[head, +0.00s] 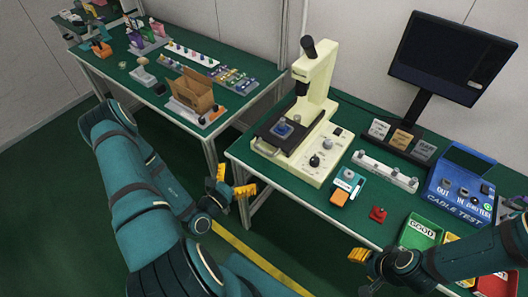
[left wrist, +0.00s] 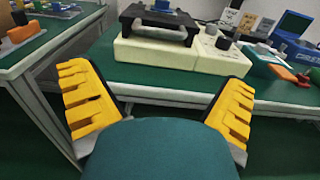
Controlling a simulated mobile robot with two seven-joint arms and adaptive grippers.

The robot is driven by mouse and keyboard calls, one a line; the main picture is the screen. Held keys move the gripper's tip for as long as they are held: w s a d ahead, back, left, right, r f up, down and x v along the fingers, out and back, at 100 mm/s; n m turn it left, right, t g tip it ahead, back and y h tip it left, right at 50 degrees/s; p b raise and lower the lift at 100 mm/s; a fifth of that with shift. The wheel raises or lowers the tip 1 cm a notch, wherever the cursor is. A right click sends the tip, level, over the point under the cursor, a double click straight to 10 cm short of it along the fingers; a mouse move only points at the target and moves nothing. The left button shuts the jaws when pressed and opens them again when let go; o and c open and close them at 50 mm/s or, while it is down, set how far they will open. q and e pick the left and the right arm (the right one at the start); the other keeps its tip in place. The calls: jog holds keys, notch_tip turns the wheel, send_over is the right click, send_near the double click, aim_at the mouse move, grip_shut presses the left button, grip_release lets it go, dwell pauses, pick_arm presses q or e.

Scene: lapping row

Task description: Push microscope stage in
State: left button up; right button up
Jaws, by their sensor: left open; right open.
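The cream microscope (head: 311,105) stands on the green bench in the head view. Its black stage (head: 287,128) carries a small blue piece (head: 283,130) and sits at the left of the base, under the dark objective. The stage (left wrist: 160,24) also shows in the left wrist view, straight ahead beyond the fingers. My left gripper (head: 231,191) is open and empty, off the bench's front edge and apart from the microscope; its yellow fingers (left wrist: 159,107) are spread wide in the left wrist view. My right gripper (head: 364,269) is open near the bench's front edge at lower right.
A monitor (head: 453,58) stands behind. A white strip with knobs (head: 385,171), a teal meter (head: 348,183), a red button (head: 378,214), a blue cable tester (head: 461,190) and a green bin (head: 420,232) lie right of the microscope. A second bench (head: 142,95) stands left, across a gap.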

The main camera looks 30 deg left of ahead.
aim_at(264, 150)
pick_arm(q)
jog(key=w, duration=0.8)
jog(key=w+d, duration=0.1)
jog(key=w, duration=0.3)
jog(key=shift+w+b, duration=0.1)
jog(key=shift+b, duration=0.2)
